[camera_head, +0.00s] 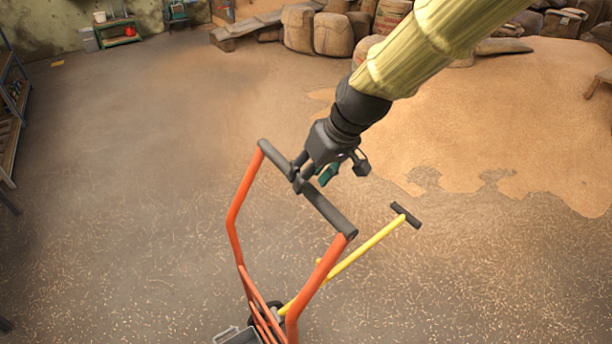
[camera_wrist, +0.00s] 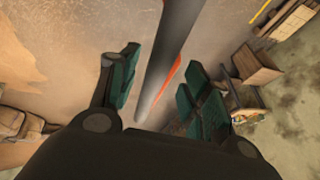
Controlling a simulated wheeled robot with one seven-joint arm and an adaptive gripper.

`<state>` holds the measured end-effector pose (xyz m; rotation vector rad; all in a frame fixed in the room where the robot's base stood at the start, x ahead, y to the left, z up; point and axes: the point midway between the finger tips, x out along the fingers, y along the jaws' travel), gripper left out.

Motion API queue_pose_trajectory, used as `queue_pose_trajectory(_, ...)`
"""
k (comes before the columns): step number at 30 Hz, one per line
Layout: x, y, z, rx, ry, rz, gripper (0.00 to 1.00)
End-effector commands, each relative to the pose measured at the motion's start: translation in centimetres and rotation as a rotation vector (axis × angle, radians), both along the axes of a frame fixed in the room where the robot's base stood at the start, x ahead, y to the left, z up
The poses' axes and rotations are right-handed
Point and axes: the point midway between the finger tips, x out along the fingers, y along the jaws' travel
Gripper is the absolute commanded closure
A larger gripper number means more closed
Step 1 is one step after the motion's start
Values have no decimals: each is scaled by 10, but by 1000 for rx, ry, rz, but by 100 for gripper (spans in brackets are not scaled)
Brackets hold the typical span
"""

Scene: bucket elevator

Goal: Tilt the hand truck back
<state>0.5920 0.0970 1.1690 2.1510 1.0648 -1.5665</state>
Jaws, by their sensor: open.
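The hand truck has an orange frame (camera_head: 236,215) and a dark grey crossbar handle (camera_head: 328,211) at its top. It stands in the lower middle of the head view, its lower part cut off by the bottom edge. My gripper (camera_head: 308,186) is at the middle of the crossbar, coming from the upper right. In the wrist view the bar (camera_wrist: 168,60) runs between my two open green-padded fingers (camera_wrist: 160,88). A gap shows on both sides of the bar there. Contact with the bar cannot be told.
A yellow bar with a dark T-handle (camera_head: 405,215) sticks out to the right of the hand truck. Spilled grain (camera_head: 480,120) covers the floor at the right. Full sacks (camera_head: 333,34) stand at the back. A shelf (camera_head: 12,110) is at the left edge. The left floor is clear.

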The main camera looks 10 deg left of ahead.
Motion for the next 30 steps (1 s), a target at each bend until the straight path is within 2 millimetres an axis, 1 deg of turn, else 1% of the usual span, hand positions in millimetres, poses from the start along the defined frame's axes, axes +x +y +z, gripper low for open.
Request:
queue_pose_trajectory(3, 2, 5, -10, -1, 2, 1, 52)
queue_pose_trajectory(9, 3, 9, -20, 0, 0, 1, 52)
queue_pose_trajectory(19, 4, 10, -22, 1, -1, 1, 52)
queue_pose_trajectory(23, 4, 10, -22, 1, -1, 1, 76)
queue_pose_trajectory(24, 4, 10, -22, 1, -1, 1, 83)
queue_pose_trajectory(27, 4, 10, -22, 1, -1, 1, 100)
queue_pose_trajectory(30, 4, 9, -21, 1, -1, 1, 100)
